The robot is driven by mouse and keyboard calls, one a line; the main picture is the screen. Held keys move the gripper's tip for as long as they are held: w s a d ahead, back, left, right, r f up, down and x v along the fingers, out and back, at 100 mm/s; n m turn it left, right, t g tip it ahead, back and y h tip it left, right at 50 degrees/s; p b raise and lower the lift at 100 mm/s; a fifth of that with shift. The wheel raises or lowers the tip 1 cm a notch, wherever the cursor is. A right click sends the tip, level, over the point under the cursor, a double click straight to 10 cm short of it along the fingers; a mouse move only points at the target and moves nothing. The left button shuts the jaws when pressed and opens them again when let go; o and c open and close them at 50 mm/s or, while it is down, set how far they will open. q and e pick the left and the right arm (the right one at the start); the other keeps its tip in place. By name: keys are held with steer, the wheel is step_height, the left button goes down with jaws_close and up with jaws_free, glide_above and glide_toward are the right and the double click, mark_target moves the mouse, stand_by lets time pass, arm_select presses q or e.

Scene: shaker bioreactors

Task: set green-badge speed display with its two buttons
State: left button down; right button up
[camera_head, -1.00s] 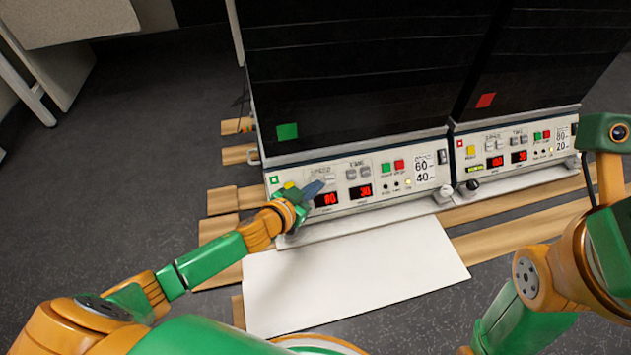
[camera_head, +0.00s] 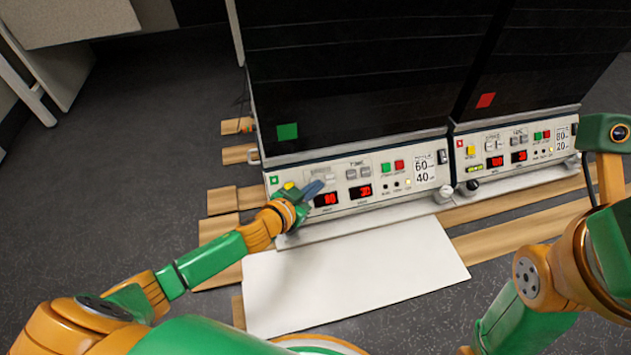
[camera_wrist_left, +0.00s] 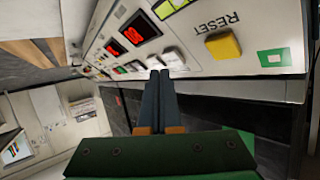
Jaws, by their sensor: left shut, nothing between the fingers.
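The left machine's panel carries a green badge (camera_head: 274,180). Its red speed display (camera_head: 325,199) seems to read 80, though the digits are small. Two grey speed buttons, one of them the right speed button (camera_head: 330,177), sit just above the display. My left gripper (camera_head: 318,185) is shut and empty, its tips close in front of these buttons. In the left wrist view the shut fingers (camera_wrist_left: 159,75) point at a pale button (camera_wrist_left: 173,58), and I cannot tell whether they touch it. The speed display (camera_wrist_left: 140,28) is unobstructed there. My right gripper is out of view.
A yellow RESET button (camera_wrist_left: 223,45) lies right of the fingertips in the wrist view. The time display (camera_head: 361,191) and a card (camera_head: 422,171) showing 60 and 40 are farther right. A red-badge machine (camera_head: 459,143) stands alongside. A white sheet (camera_head: 350,275) lies in front.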

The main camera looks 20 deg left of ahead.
arm_select(q)
steer(key=shift+w+f, duration=0.1)
steer(key=shift+w+a+f, duration=0.15)
steer(key=shift+w, duration=0.05)
steer(key=shift+w+a+f+b, duration=0.15)
steer(key=shift+w+f+b, duration=0.05)
steer(key=shift+f+b, duration=0.15)
stand_by(0.7)
steer(key=shift+r, duration=0.1)
steer(key=shift+s+d+r+p, duration=0.3)
steer(key=shift+s+r+p, duration=0.2)
steer(key=shift+p, duration=0.35)
steer(key=s+d+r+p, duration=0.1)
steer(key=p, duration=0.1)
steer(key=s+d+r+p, duration=0.1)
steer(key=s+r+p, duration=0.1)
steer(key=shift+r, duration=0.2)
